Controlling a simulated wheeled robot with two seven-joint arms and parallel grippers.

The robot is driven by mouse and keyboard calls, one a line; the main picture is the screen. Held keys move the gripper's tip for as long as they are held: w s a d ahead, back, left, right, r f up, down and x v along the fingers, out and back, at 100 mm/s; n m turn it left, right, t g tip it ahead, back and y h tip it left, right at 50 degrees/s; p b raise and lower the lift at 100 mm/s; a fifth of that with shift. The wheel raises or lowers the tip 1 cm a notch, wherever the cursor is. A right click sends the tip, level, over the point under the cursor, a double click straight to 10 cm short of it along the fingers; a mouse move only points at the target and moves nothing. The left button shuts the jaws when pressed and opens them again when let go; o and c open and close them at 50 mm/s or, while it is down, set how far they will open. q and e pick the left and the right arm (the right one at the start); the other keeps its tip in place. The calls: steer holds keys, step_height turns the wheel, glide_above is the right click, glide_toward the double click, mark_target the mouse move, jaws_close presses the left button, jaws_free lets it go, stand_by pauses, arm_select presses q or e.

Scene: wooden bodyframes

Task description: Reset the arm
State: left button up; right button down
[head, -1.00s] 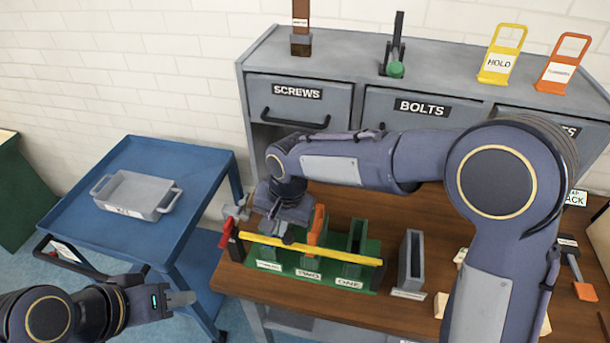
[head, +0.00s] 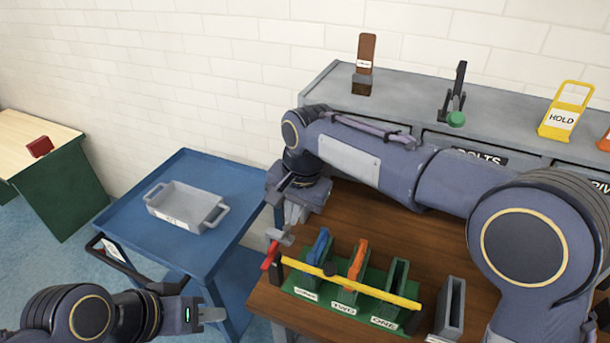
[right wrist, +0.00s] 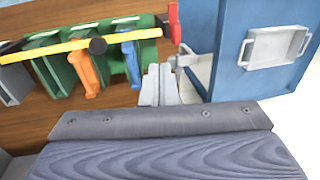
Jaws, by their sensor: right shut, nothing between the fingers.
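My right gripper (head: 282,238) is shut and empty, just beyond the left end of the green rack (head: 345,305) and above the gap beside the workbench. Its fingers also show in the right wrist view (right wrist: 158,86), apart from the rack. The rack holds a blue piece (head: 319,246) in its left slot and an orange piece (head: 358,260) in its middle slot; the right slot looks empty. A yellow bar (head: 385,292) with a red end runs across the rack's front. My left gripper (head: 190,312) is low at the left, near the blue cart, and its jaw opening is unclear.
A blue cart (head: 205,262) with a grey tray (head: 183,210) stands left of the wooden workbench (head: 270,300). A grey holder (head: 450,310) stands right of the rack. The grey cabinet (head: 400,105) is behind. A green table (head: 65,190) with a red block is far left.

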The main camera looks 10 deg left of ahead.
steer(key=s+d+r+t+y, duration=0.15)
steer(key=s+d, duration=0.25)
steer(key=d, duration=0.7)
steer(key=s+d+r+y, duration=0.1)
steer(key=s+d+r, duration=0.2)
steer(key=d, duration=0.8)
steer(key=s+d+f+t, duration=0.1)
steer(key=s+d+f, duration=0.2)
steer(key=s, duration=0.4)
steer(key=s+d+f+n+t, duration=0.1)
steer(key=s+d+f, duration=0.3)
steer(key=s, duration=0.4)
steer(key=shift+d+t+h, duration=0.35)
steer(key=shift+d+t, duration=0.15)
steer(key=shift+t, duration=0.25)
steer(key=c, duration=2.2)
jaws_free()
